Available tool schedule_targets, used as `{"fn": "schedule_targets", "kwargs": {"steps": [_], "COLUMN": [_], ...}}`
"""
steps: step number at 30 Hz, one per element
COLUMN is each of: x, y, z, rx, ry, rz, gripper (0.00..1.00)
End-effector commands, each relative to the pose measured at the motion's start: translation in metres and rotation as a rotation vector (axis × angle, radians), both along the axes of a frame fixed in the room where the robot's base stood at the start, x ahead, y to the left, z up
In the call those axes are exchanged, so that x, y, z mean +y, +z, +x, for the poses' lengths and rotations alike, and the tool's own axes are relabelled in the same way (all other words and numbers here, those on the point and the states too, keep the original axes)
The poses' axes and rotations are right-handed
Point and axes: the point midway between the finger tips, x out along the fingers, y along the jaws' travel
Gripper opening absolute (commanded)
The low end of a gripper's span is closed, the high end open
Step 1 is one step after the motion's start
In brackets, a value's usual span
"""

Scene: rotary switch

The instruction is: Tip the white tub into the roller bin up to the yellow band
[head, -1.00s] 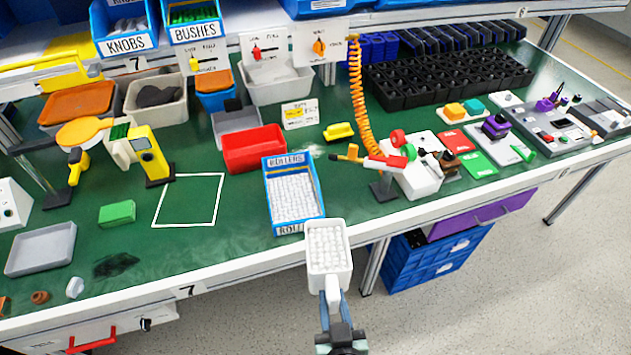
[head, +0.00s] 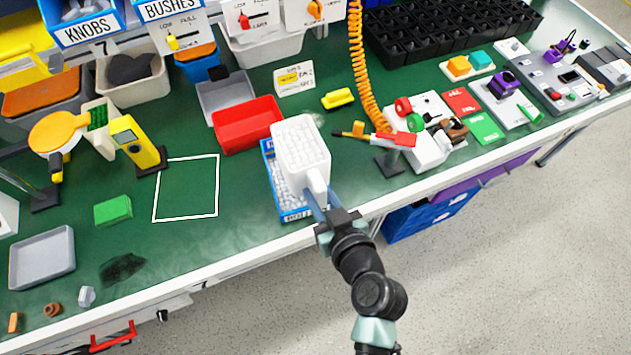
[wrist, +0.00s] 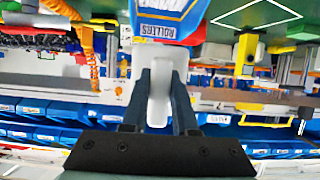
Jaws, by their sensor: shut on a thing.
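The white tub (head: 304,160), full of small white rollers, is held over the blue roller bin (head: 295,215) in the head view. It looks close to level. My gripper (head: 318,200) is shut on the tub's handle at its near side. In the wrist view my two fingers close on the white handle (wrist: 160,95), and the bin's ROLLERS label (wrist: 158,30) shows beyond. White rollers show in the bin along the tub's left edge.
A red tray (head: 247,124) stands just behind the bin. A tool stand with an orange coiled hose (head: 362,75) is to the right. The white-outlined square (head: 187,188) on the green bench at left is empty. A green block (head: 113,210) lies farther left.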

Motion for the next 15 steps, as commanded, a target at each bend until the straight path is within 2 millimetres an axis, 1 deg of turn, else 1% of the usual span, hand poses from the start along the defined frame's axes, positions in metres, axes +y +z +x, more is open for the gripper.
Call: {"fn": "schedule_targets", "kwargs": {"steps": [1,3,15], "x": [0.0000,0.0000,-0.0010], "y": [0.0069,0.0088,0.0115], "z": [0.0007,0.0004,-0.0028], "rx": [0.006,0.020,0.127], "ry": [-0.001,0.000,0.000], "rz": [-0.002,-0.005,-0.040], "gripper": [0.00,0.00,0.00]}}
